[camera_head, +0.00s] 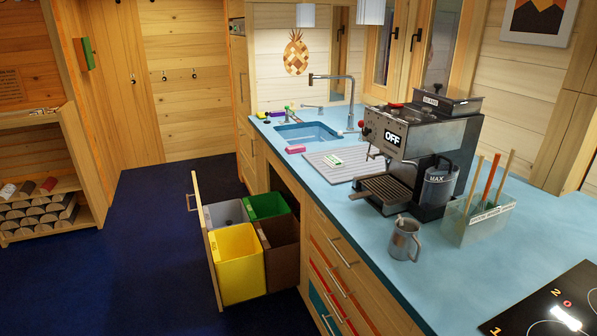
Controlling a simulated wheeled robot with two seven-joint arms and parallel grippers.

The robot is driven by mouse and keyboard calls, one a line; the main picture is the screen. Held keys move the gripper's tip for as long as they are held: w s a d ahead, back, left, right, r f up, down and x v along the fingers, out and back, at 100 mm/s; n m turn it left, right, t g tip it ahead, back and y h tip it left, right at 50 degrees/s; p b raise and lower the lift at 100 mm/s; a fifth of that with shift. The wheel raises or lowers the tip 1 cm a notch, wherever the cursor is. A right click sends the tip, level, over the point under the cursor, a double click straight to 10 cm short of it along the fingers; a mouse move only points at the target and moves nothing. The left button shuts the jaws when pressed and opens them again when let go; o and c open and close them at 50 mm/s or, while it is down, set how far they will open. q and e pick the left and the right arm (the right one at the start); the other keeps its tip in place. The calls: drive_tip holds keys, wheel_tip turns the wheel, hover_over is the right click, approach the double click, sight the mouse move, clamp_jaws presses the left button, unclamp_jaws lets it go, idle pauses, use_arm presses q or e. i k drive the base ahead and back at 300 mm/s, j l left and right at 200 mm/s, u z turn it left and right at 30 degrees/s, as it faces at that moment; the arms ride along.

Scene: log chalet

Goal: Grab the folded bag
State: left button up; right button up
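I cannot make out a folded bag for sure in the head view. A pull-out drawer with a wooden front (207,247) stands open below the counter. It holds a yellow bin (237,265), a grey bin (226,213), a green bin (266,205) and a brown bin (279,245). A small green and white item (334,160) lies on the grey ribbed drying mat (352,168); it is too small to identify. Neither of my grippers shows in this view.
The blue counter (375,229) carries a sink (306,134), a coffee machine (420,140), a mug (404,239), a clear utensil box (478,219) and a hob (550,305). A log shelf (75,138) stands at the left. The dark blue floor (130,275) is clear.

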sight(333, 162)
drive_tip(key=i+j+z, duration=0.15)
drive_tip(key=i+z, duration=0.2)
drive_tip(key=z, duration=0.15)
drive_tip(key=i+j+z, duration=0.3)
drive_tip(key=z, duration=0.15)
drive_tip(key=i+j+z, duration=0.2)
drive_tip(key=j+z, duration=0.3)
drive_tip(key=l, duration=0.1)
